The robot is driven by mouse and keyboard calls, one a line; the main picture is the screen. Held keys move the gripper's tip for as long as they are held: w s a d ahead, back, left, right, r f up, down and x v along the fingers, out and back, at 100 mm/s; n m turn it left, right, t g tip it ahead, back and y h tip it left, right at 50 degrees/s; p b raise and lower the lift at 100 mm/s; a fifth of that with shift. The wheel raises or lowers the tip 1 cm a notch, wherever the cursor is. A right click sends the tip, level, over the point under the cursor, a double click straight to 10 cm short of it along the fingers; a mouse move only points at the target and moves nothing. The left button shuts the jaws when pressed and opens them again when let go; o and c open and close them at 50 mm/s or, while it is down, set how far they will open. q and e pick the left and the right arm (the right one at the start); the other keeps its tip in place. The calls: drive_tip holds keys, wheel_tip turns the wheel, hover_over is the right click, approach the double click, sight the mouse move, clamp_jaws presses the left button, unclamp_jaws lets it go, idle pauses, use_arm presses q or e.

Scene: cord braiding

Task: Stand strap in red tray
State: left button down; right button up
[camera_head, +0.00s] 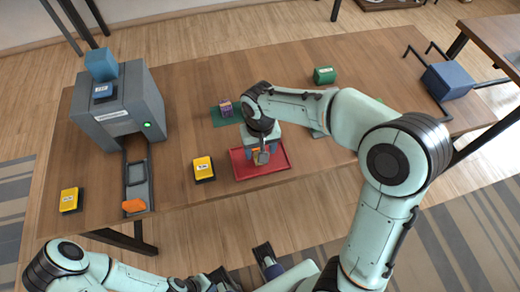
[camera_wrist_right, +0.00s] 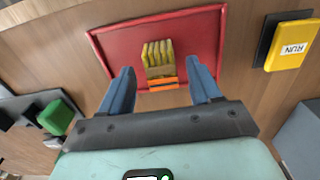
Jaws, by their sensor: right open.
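The red tray (camera_head: 284,157) lies near the table's front edge, and it also shows in the right wrist view (camera_wrist_right: 112,62). A yellow strap-like bundle (camera_wrist_right: 157,57) with an orange band (camera_wrist_right: 162,84) is inside the tray's outline. I cannot tell whether it stands upright or lies. In the head view my right gripper (camera_head: 262,156) is over the tray and partly hides the bundle. In the right wrist view my right gripper (camera_wrist_right: 162,86) is open, with one blue finger on each side of the bundle, apart from it. My left gripper (camera_head: 268,262) is low in front of the table; its jaw state is unclear.
A grey machine (camera_head: 115,105) stands at the left, with an orange piece (camera_head: 134,205) at its chute. A yellow button box (camera_head: 203,167) is just left of the tray. A green mat (camera_head: 217,121) with a purple block (camera_head: 226,108) is behind. A green block (camera_head: 324,75) stands farther back.

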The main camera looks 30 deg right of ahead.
use_arm(q)
drive_tip(key=shift+w+r+p, duration=0.15)
drive_tip(key=shift+r+p, duration=0.7)
drive_tip(key=shift+r, duration=0.05)
use_arm(e)
wheel_tip(320, 180, up, 11)
drive_tip(key=shift+f, duration=0.2)
